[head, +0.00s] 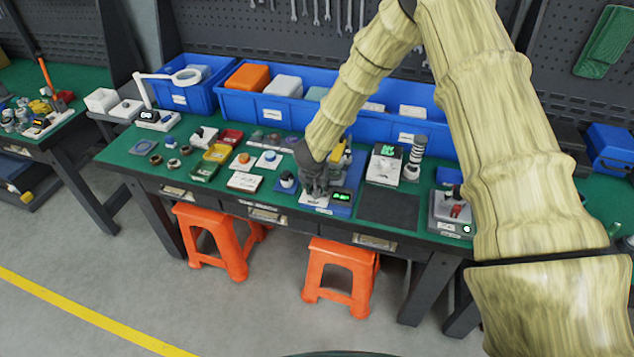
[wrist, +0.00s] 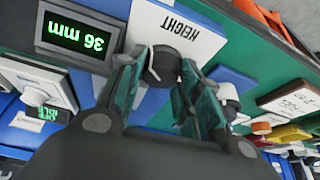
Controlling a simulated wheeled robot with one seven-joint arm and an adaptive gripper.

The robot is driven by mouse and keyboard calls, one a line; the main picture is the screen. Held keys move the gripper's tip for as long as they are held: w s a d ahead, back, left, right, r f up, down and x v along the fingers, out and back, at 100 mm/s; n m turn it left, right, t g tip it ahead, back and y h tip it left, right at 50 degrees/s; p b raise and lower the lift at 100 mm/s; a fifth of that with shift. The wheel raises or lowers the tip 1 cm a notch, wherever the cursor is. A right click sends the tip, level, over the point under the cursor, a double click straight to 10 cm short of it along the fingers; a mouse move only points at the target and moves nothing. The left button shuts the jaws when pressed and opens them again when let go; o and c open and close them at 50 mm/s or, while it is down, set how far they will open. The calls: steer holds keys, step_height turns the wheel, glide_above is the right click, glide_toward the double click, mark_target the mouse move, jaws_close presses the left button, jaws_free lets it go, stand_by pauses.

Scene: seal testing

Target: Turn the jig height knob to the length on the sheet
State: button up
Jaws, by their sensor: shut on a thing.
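The height knob (wrist: 163,65) is a small dark round knob on a white plate marked HEIGHT (wrist: 190,35). My gripper (wrist: 157,70) is shut on the knob, with a green-padded finger on either side of it. The jig's display (wrist: 76,37) reads 36 mm in green, upside down in the wrist view. In the head view my gripper (head: 315,190) points down at the jig, left of the display (head: 342,196), and hides the knob. I cannot make out a sheet with a readable length.
White cards (head: 244,182), small parts and coloured trays (head: 205,170) lie left of the jig. A dark mat (head: 388,208) and a white device with a green display (head: 384,165) are to its right. Blue bins (head: 290,108) line the back. Orange stools (head: 341,268) stand in front.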

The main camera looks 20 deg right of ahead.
steer(key=shift+r+m+g+h+p, duration=0.25)
steer(key=shift+m+g+h+p, duration=0.05)
steer(key=shift+m+p, duration=0.65)
steer(key=m+p, duration=0.1)
steer(key=m, duration=0.1)
steer(key=shift+f+m+g+h+p, duration=0.15)
steer(key=shift+m+g+h+p, duration=0.15)
steer(key=shift+m+p, duration=0.05)
steer(key=m, duration=0.1)
steer(key=m+g, duration=0.1)
steer(key=m, duration=0.1)
steer(key=shift+w+a+f+h, duration=0.1)
steer(key=shift+w+f+h, duration=0.05)
steer(key=shift+h, duration=0.15)
steer(key=shift+m+g+h, duration=0.3)
steer(key=shift+m+g, duration=0.2)
steer(key=shift+m, duration=0.9)
steer(key=o, duration=0.7)
